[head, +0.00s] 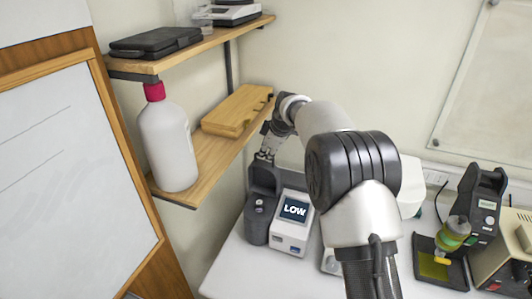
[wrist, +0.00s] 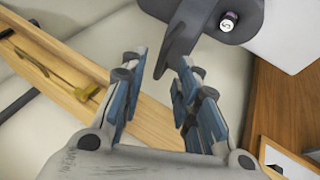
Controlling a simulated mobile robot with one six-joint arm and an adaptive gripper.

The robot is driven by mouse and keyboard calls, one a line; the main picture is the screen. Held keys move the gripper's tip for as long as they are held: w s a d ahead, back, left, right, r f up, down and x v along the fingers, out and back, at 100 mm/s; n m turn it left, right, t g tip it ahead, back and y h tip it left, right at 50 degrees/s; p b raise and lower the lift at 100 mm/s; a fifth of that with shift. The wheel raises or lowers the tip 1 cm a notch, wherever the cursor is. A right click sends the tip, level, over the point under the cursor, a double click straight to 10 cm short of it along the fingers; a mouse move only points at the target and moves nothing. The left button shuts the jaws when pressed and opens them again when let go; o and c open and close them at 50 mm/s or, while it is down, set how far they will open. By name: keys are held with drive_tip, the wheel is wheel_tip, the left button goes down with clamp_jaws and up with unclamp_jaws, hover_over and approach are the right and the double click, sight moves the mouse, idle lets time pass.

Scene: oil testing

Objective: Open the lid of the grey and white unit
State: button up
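The grey and white unit (head: 292,222) stands on the white table, with a lit screen reading "LOW". Its dark grey part (head: 262,210) rises on the left side. I cannot tell for sure which piece is the lid. My gripper (head: 265,155) is just above the top of that grey part. In the wrist view, my gripper (wrist: 160,72) is open, its blue-padded fingers apart. A grey arm-like tab (wrist: 180,48) of the unit reaches down to between the fingertips. Whether a finger touches it, I cannot tell.
A wooden shelf (head: 185,172) with a white red-capped bottle (head: 168,140) and a wooden box (head: 236,110) is close left of my gripper. A framed whiteboard (head: 70,170) stands at the left. Another device (head: 480,205) with a green-yellow container (head: 453,235) is at the right.

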drive_tip(key=v, duration=0.9)
drive_tip(key=shift+s, duration=0.15)
drive_tip(key=shift+d, duration=0.1)
drive_tip(key=s+d+f+m+h+b, duration=0.1)
drive_tip(key=s+d+m+b, duration=0.35)
drive_tip(key=s, duration=0.65)
drive_tip(key=s+d+f+m+h+b, duration=0.1)
drive_tip(key=s+d+m+b, duration=0.4)
drive_tip(key=s, duration=0.7)
drive_tip(key=s+d+f+m+b, duration=0.1)
drive_tip(key=s+f+m+b, duration=0.1)
drive_tip(key=s+f, duration=0.3)
drive_tip(key=s+d+f+m+b, duration=0.2)
drive_tip(key=s+f+b, duration=0.2)
drive_tip(key=s, duration=0.6)
drive_tip(key=s+d+f+m+g+h+b, duration=0.1)
drive_tip(key=s+d+f+m+b, duration=0.1)
drive_tip(key=s+f+b, duration=0.2)
drive_tip(key=s+f, duration=0.3)
drive_tip(key=s, duration=0.1)
drive_tip(key=shift+f, duration=0.2)
